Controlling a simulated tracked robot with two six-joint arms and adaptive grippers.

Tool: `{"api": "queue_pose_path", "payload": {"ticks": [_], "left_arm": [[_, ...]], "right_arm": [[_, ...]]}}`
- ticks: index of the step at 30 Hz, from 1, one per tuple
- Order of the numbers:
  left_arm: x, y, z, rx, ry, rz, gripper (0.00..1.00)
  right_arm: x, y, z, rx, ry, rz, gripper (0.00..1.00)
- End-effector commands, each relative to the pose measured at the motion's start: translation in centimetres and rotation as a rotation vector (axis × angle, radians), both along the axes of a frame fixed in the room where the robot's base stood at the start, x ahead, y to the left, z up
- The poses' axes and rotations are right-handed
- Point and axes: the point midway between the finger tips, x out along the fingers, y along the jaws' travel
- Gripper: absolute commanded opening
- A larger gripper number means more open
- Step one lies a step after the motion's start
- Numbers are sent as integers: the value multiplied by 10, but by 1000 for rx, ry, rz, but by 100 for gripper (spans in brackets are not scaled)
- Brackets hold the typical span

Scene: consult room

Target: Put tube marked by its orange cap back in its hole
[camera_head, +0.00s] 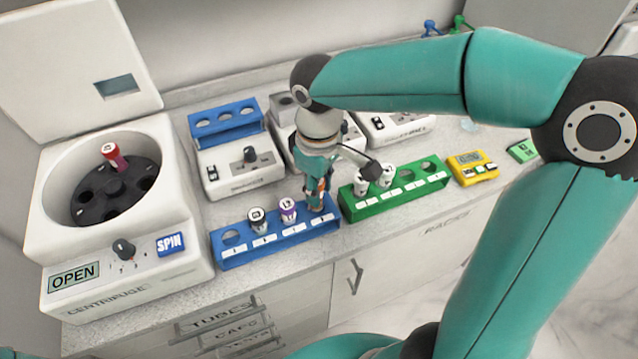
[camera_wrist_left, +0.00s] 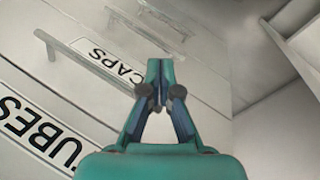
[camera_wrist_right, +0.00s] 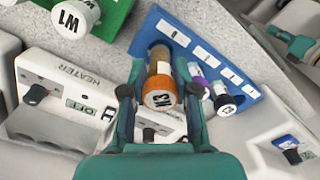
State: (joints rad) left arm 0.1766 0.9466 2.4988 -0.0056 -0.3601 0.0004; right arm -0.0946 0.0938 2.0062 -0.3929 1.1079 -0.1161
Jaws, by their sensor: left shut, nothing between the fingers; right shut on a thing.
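The orange-capped tube (camera_wrist_right: 160,84) has a brownish body and a white cap top with dark lettering. My right gripper (camera_wrist_right: 160,95) is shut around its cap. In the head view, the right gripper (camera_head: 317,196) is at the right end of the blue rack (camera_head: 224,259), and its fingers mostly hide the tube. The tube's lower end is at the rack's end hole (camera_wrist_right: 158,46); I cannot tell how deep it sits. My left gripper (camera_wrist_left: 160,70) is shut and empty in front of the drawers in the left wrist view.
A white-capped tube (camera_head: 257,217) and a purple-capped tube (camera_head: 288,210) stand in the blue rack; its leftmost hole is empty. A green rack (camera_head: 395,198) with white-capped tubes stands to the right. The open centrifuge (camera_head: 120,262) at left holds a red tube (camera_head: 115,156).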

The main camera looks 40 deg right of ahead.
Motion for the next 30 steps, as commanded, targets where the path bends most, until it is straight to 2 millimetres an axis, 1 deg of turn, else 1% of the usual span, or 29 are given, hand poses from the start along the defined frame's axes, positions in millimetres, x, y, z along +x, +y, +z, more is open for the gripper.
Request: {"api": "queue_pose_path", "payload": {"ticks": [3, 30], "left_arm": [[0, 0, -5, 0, 0, 0, 0], [0, 0, -30, 0, 0, 0, 0]], "right_arm": [[0, 0, -6, 0, 0, 0, 5], [0, 0, -36, 0, 0, 1, 5]]}}
